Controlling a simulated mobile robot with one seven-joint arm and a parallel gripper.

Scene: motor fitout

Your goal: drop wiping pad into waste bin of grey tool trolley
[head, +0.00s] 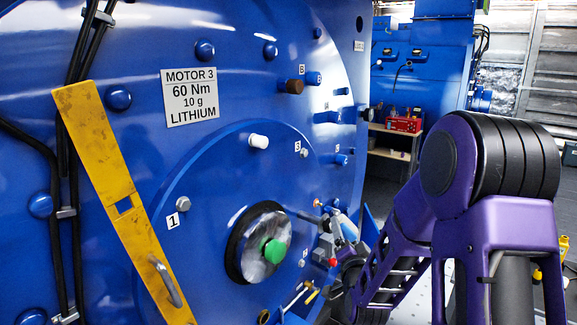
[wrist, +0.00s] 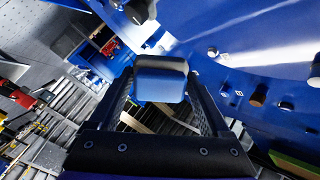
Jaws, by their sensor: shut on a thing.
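In the head view my purple arm reaches down toward the lower right of the blue motor; the gripper and pad cannot be made out clearly among the clutter there. I cannot pick out the grey tool trolley or its waste bin with certainty in either view.
The large blue motor (head: 225,55) fills the left of the head view, with a yellow bar (head: 108,170) and a shaft with a green centre (head: 274,251). A shelf (head: 390,130) with a red device (head: 404,124) stands behind. Blue motor surface (wrist: 265,60) is close on the wrist view's right.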

